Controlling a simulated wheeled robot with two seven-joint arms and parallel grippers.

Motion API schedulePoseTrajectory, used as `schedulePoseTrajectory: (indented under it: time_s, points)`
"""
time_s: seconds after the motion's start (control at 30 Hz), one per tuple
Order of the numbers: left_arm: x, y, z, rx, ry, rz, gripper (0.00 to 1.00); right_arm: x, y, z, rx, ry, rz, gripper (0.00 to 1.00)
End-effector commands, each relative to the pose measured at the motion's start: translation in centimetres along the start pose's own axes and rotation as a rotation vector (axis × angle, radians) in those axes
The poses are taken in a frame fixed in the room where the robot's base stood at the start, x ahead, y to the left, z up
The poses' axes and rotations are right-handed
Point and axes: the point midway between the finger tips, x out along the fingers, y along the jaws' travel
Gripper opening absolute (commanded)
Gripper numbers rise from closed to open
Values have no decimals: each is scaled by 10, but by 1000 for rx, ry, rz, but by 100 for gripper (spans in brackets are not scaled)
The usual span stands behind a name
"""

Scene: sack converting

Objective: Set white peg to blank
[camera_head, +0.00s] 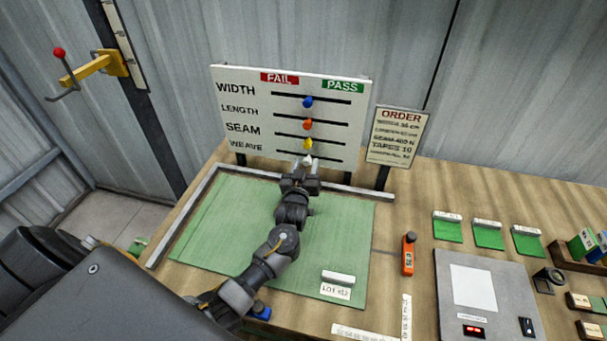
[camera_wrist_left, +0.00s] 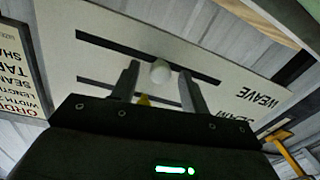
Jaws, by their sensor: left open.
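The white board (camera_head: 225,88) carries the rows WIDTH, LENGTH, SEAM and WEAVE, with red FAIL and green PASS labels on top. The white peg (camera_head: 308,160) is in the lowest slot, the WEAVE row, near its middle. The blue peg (camera_head: 308,101), orange peg (camera_head: 307,124) and yellow peg (camera_head: 308,144) sit near the middle of the slots above. My left gripper (camera_head: 304,172) is open at the board's lower edge. In the left wrist view the white peg (camera_wrist_left: 161,73) shows between the spread fingers, with a gap on each side; the yellow peg (camera_wrist_left: 144,100) is partly hidden.
The ORDER sign (camera_head: 397,135) stands right of the board. A green mat (camera_head: 220,215) lies under my left arm, with a lot card (camera_head: 336,291) on it. An orange tool (camera_head: 408,254), a grey panel (camera_head: 450,305) and green swatches (camera_head: 488,238) are at the right.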

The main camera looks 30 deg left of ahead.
Motion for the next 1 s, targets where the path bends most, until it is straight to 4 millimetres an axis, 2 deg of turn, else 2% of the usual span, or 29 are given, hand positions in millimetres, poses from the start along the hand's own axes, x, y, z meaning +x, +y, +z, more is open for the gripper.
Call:
schedulePoseTrajectory:
  time_s: [0.4, 0.5, 0.7, 1.0]
  points:
    - [-77, 0, 4, -2, -2, 0, 45, 20, 0, 0, 0, 2, 0, 36]
    - [-90, 0, 3, -1, -3, 0, 45, 23, 0, 1, 0, 2, 0, 36]
    - [-103, 0, 1, -1, -2, 0, 45, 25, 0, 1, 0, 2, 0, 36]
    - [-104, 0, 1, 0, -2, 0, 45, 25, 0, 1, 0, 2, 0, 36]
